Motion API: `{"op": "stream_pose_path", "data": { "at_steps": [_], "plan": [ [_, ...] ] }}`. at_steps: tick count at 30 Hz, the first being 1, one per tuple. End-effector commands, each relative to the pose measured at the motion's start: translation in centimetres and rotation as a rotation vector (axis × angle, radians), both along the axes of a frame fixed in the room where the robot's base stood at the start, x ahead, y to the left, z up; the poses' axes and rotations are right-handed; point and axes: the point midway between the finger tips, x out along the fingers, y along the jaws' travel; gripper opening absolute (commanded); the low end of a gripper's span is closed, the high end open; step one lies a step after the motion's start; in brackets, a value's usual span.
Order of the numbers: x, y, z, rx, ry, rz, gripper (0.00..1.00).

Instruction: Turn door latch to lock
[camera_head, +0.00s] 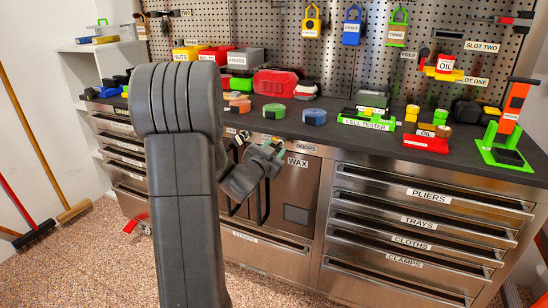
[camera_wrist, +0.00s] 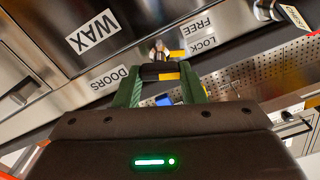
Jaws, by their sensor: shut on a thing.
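My gripper (camera_wrist: 160,74) has its two green fingers closed on the dark door latch (camera_wrist: 158,70). The latch's handle lies between the fingertips, with yellow beside it and a metal pivot just beyond. LOCK (camera_wrist: 202,44) and FREE (camera_wrist: 197,24) labels sit right of the latch in the wrist view. Which label the latch points to is not clear. In the head view my gripper (camera_head: 272,152) is at the top of the cabinet doors (camera_head: 283,195), by the DOORS label (camera_head: 276,145); the latch is hidden there behind my gripper.
Black door handles (camera_head: 264,203) hang below my gripper. Drawers (camera_head: 415,220) fill the right side of the chest. The dark worktop (camera_head: 345,132) above holds tape rolls, a red case (camera_head: 275,83) and other tools. Brooms (camera_head: 75,210) lean at the left wall.

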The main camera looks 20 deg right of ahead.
Motion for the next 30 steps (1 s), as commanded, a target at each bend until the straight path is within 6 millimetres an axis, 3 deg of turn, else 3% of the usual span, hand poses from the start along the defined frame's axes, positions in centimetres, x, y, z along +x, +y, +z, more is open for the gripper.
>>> {"op": "stream_pose_path", "data": {
  "at_steps": [20,21,24,30],
  "plan": [
    [-0.04,-0.02,0.00,0.046,-0.054,0.000,0.14],
    [-0.04,-0.02,0.00,0.046,-0.054,0.000,0.38],
    [-0.03,-0.03,0.00,0.046,-0.054,0.000,0.58],
    [-0.03,-0.03,0.00,0.045,-0.053,0.000,0.58]
  ]
}}
